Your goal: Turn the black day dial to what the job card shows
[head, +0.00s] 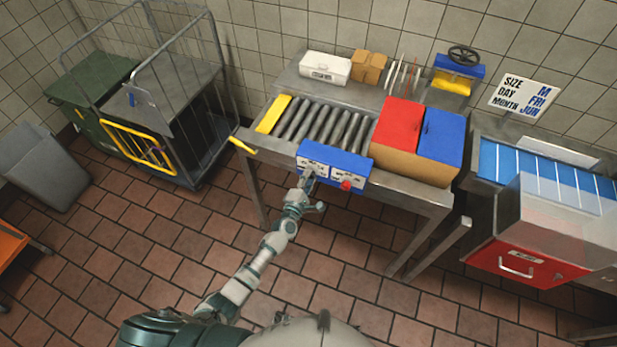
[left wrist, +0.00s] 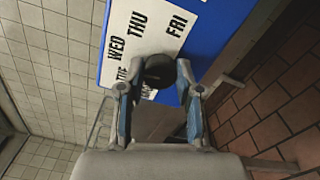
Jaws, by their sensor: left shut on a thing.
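The job card (head: 525,97) on the back wall reads SIZE M, DAY FRI, MONTH JUN. The blue control box (head: 320,153) is on the front of the roller table. In the left wrist view its white day plate (left wrist: 150,28) shows WED, THU and FRI, with another label partly covered. The black day dial (left wrist: 158,68) is between the fingers of my left gripper (left wrist: 156,90), which is shut on it. My left gripper also shows at the box in the head view (head: 309,174). I cannot make out where the dial points. My right gripper is out of view.
A red knob (head: 346,184) sits on the box's right part. Red and blue bins (head: 441,136) stand at the table's right, near rollers (head: 322,124). A yellow handle (head: 243,145) sticks out at the left corner. A wire cage cart (head: 175,110) stands left; the tiled floor before the table is clear.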

